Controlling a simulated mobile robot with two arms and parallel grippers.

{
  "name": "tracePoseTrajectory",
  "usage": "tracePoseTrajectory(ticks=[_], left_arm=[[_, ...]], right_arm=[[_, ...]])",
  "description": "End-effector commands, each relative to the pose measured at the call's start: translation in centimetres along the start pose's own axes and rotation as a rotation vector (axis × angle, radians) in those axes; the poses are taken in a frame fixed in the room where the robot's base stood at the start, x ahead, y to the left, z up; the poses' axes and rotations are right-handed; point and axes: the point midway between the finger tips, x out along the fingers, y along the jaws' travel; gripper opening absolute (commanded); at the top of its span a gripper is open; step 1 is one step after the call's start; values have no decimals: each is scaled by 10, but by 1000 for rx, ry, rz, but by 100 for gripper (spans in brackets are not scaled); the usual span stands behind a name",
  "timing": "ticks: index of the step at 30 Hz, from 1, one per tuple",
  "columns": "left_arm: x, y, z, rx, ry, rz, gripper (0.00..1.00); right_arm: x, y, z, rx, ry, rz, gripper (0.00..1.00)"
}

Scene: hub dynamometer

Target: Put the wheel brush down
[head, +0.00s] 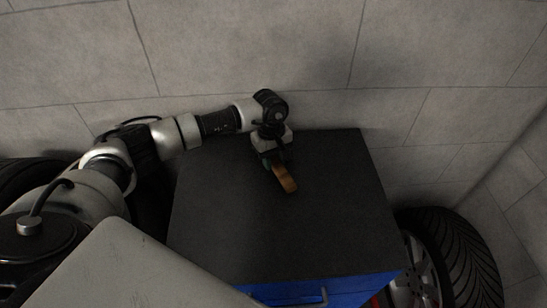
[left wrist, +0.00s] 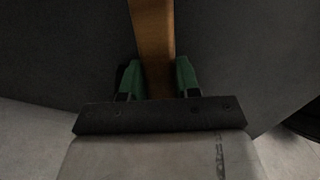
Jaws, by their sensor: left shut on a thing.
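The wheel brush shows as an orange-brown wooden piece (head: 284,178) over the black cabinet top in the head view. In the left wrist view its brown handle (left wrist: 154,40) runs up from between the green fingertips to the top edge. My left gripper (head: 270,160) is shut on the brush above the far part of the cabinet top; its green fingers also show in the left wrist view (left wrist: 157,80). I cannot tell whether the brush touches the surface. Its bristles are not clearly visible. My right gripper is not in view.
The blue cabinet (head: 300,292) has a wide black top (head: 225,225), bare around the brush. A grey tiled wall (head: 300,50) stands close behind it. A tyre on a rim (head: 465,255) is at the right, and another dark tyre (head: 25,180) is at the left.

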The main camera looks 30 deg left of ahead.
Motion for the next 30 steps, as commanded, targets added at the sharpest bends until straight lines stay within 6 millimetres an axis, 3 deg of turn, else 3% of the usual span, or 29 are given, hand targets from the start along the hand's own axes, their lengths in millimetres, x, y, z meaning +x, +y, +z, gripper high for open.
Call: tracePoseTrajectory(ticks=[2, 3, 5, 17, 30], left_arm=[[3, 0, -1, 0, 1, 0, 13], [3, 0, 0, 0, 0, 0, 35], [2, 0, 0, 0, 0, 0, 42], [-5, 0, 0, 0, 1, 2, 42], [-93, 0, 0, 1, 3, 4, 42]], right_arm=[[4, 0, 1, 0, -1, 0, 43], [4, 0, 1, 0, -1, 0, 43], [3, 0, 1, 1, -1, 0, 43], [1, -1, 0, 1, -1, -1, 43], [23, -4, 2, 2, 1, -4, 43]])
